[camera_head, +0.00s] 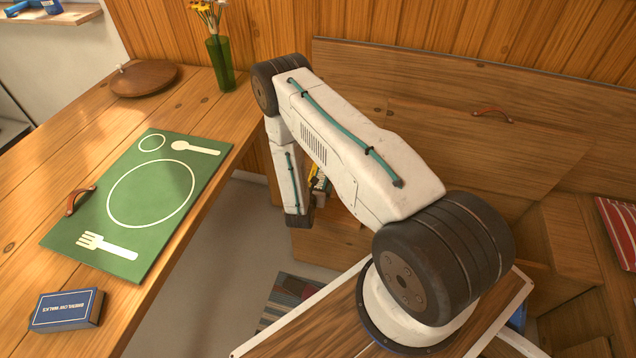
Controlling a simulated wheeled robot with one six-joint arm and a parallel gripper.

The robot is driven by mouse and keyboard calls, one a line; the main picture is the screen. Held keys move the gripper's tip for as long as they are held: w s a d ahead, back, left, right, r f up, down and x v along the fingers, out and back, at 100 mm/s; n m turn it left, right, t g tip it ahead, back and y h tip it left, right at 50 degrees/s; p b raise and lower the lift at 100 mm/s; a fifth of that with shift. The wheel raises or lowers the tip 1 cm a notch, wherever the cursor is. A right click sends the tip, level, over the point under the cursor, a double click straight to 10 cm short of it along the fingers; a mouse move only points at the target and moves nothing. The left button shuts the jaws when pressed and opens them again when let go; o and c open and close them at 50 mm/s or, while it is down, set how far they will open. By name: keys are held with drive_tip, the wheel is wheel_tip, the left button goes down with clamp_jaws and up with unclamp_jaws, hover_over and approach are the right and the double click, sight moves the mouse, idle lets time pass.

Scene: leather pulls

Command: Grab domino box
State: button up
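I cannot identify a domino box for certain. A small blue box-like object (67,310) with pale lettering lies flat at the near left edge of the wooden table. The lettering is too small to read surely; its last word looks like "WALKS". A small yellow and dark piece (319,181) shows just behind my arm; I cannot tell whether it is part of my gripper or a separate thing. My arm reaches toward the gap between table and bench, its forearm bent down. My gripper's fingertips are hidden behind the arm, so its opening does not show.
The wooden table (215,110) carries a green place-setting board (125,215) with a leather pull, a round brown lid (143,77) and a green vase (220,62) of flowers. A wooden bench panel (440,110) with a leather pull stands behind my arm. A striped rug (290,298) lies below.

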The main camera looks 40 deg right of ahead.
drive_tip(key=x, duration=0.3)
drive_tip(key=shift+w+d+r, duration=0.1)
drive_tip(key=shift+w+d, duration=0.1)
drive_tip(key=shift+d, duration=0.05)
drive_tip(key=c, duration=1.2)
drive_tip(key=shift+c, duration=0.2)
